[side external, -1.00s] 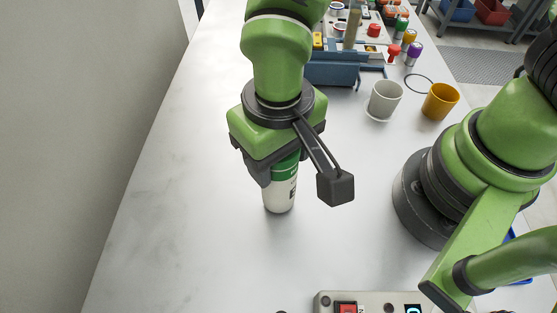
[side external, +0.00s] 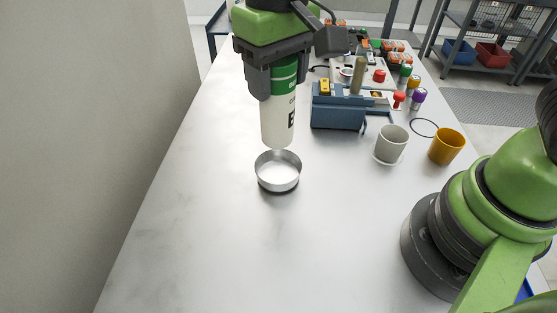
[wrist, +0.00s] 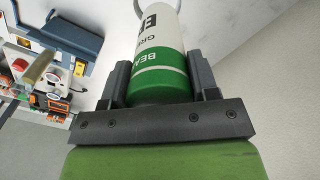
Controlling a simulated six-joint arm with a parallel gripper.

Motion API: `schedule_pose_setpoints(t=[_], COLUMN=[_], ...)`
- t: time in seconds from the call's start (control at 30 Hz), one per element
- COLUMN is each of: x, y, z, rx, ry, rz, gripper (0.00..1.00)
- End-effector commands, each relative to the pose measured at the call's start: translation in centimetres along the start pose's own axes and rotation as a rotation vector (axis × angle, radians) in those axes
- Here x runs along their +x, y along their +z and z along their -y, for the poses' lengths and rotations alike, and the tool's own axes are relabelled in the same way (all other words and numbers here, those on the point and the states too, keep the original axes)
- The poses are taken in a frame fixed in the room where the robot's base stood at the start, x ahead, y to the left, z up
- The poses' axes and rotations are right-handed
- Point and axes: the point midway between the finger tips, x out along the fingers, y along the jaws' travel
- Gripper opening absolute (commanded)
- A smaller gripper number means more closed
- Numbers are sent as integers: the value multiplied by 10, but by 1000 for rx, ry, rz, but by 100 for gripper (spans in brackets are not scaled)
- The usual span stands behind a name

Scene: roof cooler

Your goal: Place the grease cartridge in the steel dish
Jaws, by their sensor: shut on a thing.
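The grease cartridge (side external: 279,112) is a white cylinder with a green band, held upright in the side external view. My gripper (side external: 272,84) is shut on its green upper part. The wrist view also shows the cartridge (wrist: 158,55) between the two fingers. The steel dish (side external: 278,172) is a shallow round metal dish on the table. The cartridge's lower end is just above the dish's far rim in the picture; I cannot tell the exact gap. In the wrist view a small arc of the dish's rim shows past the cartridge's far end.
A blue tool caddy (side external: 338,112) stands behind and right of the dish. A grey cup (side external: 391,144) and a yellow cup (side external: 446,146) stand further right. Colored small bottles (side external: 417,97) stand at the back right. The white table (side external: 200,230) is clear at front and left.

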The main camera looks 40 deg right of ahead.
Motion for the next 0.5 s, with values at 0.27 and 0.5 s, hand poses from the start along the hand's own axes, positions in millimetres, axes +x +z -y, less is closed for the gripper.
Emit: schedule_pose_setpoints(t=[0.27, 0.5], x=[46, 72], y=[-5, -5], z=[-6, -6], rx=[-8, -7], ry=[2, 1], rz=[4, 2], gripper=[17, 17])
